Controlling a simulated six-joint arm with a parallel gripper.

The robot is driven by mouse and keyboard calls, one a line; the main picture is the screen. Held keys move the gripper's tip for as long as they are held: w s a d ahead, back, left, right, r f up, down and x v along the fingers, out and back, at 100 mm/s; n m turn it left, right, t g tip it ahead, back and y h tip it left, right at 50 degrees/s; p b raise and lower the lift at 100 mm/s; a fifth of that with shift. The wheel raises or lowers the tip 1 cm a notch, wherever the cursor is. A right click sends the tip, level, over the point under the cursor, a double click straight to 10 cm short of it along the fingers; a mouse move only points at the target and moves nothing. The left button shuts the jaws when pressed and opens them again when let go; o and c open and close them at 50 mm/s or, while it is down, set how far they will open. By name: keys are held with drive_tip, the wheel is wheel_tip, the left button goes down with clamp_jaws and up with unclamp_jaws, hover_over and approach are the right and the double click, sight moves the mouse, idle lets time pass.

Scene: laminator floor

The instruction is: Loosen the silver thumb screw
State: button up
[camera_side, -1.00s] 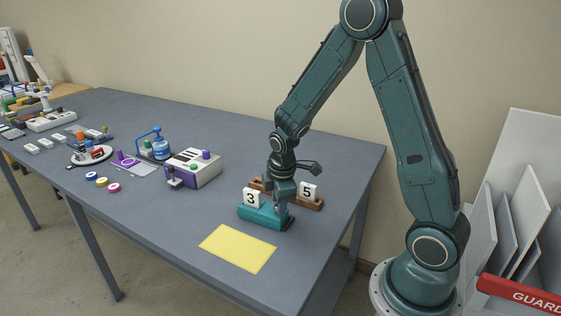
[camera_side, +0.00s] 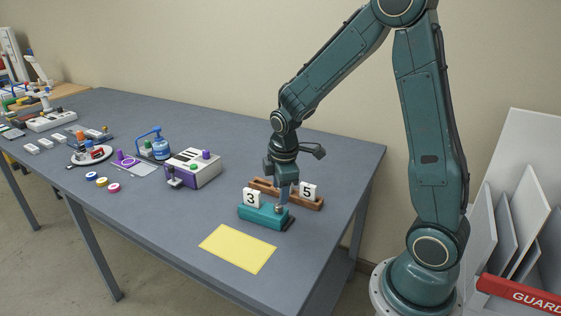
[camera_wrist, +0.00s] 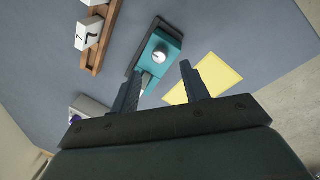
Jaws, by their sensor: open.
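The silver thumb screw (camera_wrist: 159,57) stands on the teal block (camera_wrist: 166,46) in the wrist view. In the side view the screw (camera_side: 280,209) shows small on the right end of the teal block (camera_side: 258,216), just under my gripper (camera_side: 283,198). A white card marked 3 (camera_side: 251,198) stands upright at the block's left end. My gripper (camera_wrist: 162,70) is open and empty, fingers pointing down. In the wrist view the screw appears between and just beyond the fingertips, apparently not held. The left finger hides part of the block's near end.
A wooden rack (camera_side: 262,186) with a white card marked 5 (camera_side: 308,191) lies close behind the block. A yellow sheet (camera_side: 238,248) lies flat in front. A white and purple device (camera_side: 195,168) stands to the left. Bare table separates it from the block.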

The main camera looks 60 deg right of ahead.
drive_tip(key=v, duration=0.8)
drive_tip(key=shift+r, duration=0.35)
drive_tip(key=shift+a, duration=0.1)
drive_tip(key=s+a+r+m+t, duration=0.2)
drive_tip(key=s+a+r+m, duration=0.2)
drive_tip(key=s, duration=0.4)
drive_tip(key=s+a+r+m+t+y, duration=0.1)
drive_tip(key=s+a+r+m, duration=0.3)
drive_tip(key=s, duration=0.5)
drive_tip(key=shift+a+m+t+y, duration=0.3)
drive_tip(key=shift+a+m+t, duration=0.1)
drive_tip(key=shift+a+m, duration=0.2)
